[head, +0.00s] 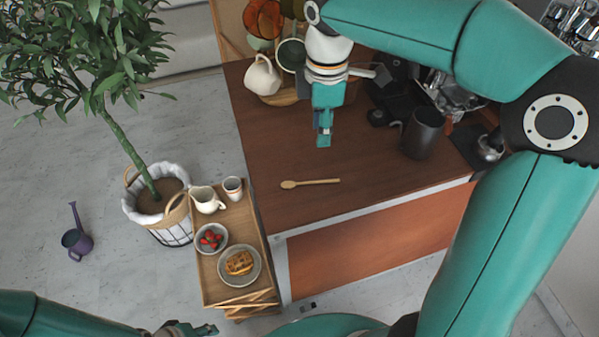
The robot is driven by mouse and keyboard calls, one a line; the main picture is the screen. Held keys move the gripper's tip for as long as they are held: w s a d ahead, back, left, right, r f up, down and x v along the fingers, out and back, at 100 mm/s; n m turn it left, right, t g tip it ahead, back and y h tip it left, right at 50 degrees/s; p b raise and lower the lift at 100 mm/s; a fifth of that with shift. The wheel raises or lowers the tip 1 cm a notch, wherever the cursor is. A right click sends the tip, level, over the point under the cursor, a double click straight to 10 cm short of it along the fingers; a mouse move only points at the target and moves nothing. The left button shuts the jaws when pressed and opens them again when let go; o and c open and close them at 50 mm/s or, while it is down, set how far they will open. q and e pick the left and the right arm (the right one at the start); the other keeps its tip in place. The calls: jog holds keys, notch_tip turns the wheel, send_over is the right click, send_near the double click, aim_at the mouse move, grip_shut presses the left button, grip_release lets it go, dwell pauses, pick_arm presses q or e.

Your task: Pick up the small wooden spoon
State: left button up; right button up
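The small wooden spoon (311,183) lies flat on the brown counter (370,192), near its front left part, with its bowl to the left and its handle to the right. My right gripper (323,140) hangs over the counter behind the spoon, pointing down and apart from it. I see its fingers nearly edge-on, so their opening is unclear. My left gripper (205,329) is low at the bottom edge of the head view, far from the spoon, and only partly shown.
A white pitcher (262,76) and a cup (291,55) stand at the counter's back left. A dark grey canister (422,133) stands at the right. A wooden tray stand (214,278) with a jug, cup, strawberries and waffle is left of the counter. Counter around the spoon is clear.

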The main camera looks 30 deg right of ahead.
send_over(319, 180)
jog(key=f, duration=0.7)
jog(key=s+f, duration=0.1)
jog(key=f, duration=0.2)
jog(key=shift+f, duration=0.35)
jog(key=shift+w+f+p, duration=0.25)
jog(key=shift+f, duration=1.1)
jog(key=shift+w+f+p, duration=0.2)
jog(key=shift+f+p, duration=0.05)
jog(key=shift+f, duration=1.1)
grip_shut()
